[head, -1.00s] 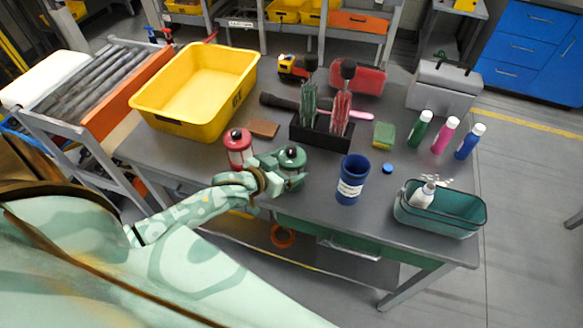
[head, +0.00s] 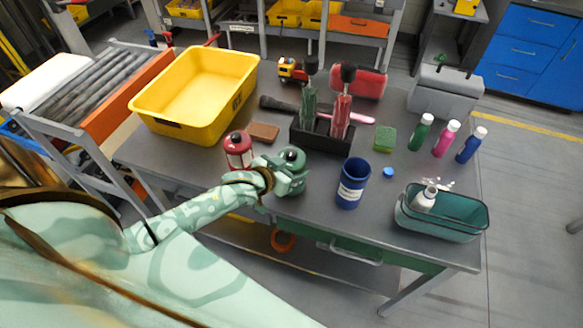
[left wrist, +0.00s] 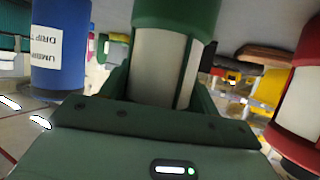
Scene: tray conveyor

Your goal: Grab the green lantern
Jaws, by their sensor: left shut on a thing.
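The green lantern (head: 291,158) stands near the front edge of the grey table, its domed green top showing in the head view. In the left wrist view the lantern (left wrist: 168,60) fills the upper middle, with a green cap and pale panels between the fingers. My left gripper (head: 284,178) is shut on the green lantern; its fingers hide part of the body. I cannot tell whether the lantern's base touches the table. A red lantern (head: 238,149) stands just left of it, and shows at the right of the wrist view (left wrist: 300,95). My right gripper is not in view.
A blue cup (head: 352,183) stands right of the gripper. Behind are a black holder (head: 322,139) with umbrellas and a brown block (head: 263,132). A yellow bin (head: 195,132) sits at left, a teal bin (head: 440,228) at right. Several bottles stand at the right.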

